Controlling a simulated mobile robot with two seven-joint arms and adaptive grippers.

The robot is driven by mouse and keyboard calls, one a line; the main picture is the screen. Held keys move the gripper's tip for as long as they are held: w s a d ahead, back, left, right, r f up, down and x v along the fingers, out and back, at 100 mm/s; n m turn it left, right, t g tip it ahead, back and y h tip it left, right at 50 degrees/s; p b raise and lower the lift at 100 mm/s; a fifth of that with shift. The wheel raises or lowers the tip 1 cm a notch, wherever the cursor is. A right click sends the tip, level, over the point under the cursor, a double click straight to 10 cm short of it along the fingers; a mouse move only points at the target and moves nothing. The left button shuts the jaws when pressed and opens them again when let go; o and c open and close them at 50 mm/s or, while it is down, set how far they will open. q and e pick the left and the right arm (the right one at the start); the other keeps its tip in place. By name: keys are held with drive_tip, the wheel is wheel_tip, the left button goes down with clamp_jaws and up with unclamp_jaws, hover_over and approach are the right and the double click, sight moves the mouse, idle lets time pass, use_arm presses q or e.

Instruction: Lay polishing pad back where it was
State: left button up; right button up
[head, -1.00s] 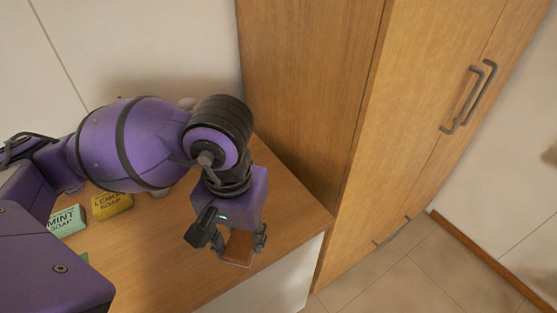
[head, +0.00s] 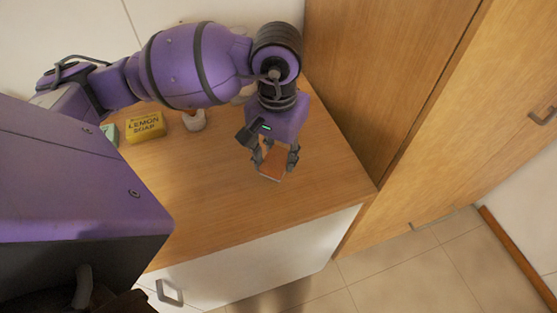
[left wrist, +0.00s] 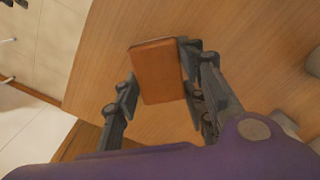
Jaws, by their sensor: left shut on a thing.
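The polishing pad (head: 273,164) is a small brown-orange block. My left gripper (head: 276,160) is shut on it, over the right part of the wooden cart top (head: 230,210). In the left wrist view the pad (left wrist: 157,74) sits between the two fingers of my left gripper (left wrist: 160,90), with the wood surface behind it. I cannot tell whether the pad touches the wood. My right gripper is not in view.
A yellow lemon soap (head: 146,127), a green soap (head: 111,134) partly hidden by my arm, and a small whitish item (head: 194,120) stand at the left. A tall wooden cabinet (head: 390,90) borders the right. The wood in front of the pad is clear.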

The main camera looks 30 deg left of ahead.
sight(278, 164)
use_arm(q)
drive_tip(key=shift+w+f, duration=0.2)
drive_tip(key=shift+f, duration=0.05)
drive_tip(key=shift+w+a+f, duration=0.1)
drive_tip(key=shift+w+f, duration=0.05)
drive_tip(key=shift+f, duration=0.8)
drive_tip(key=shift+w+a+f, duration=0.1)
drive_tip(key=shift+f, duration=0.8)
drive_tip(key=shift+f, duration=0.25)
drive_tip(key=o, duration=1.2)
drive_tip(key=shift+r, duration=0.1)
wheel_tip(278, 164, up, 12)
drive_tip(key=shift+r, duration=0.2)
drive_tip(key=shift+d, duration=0.1)
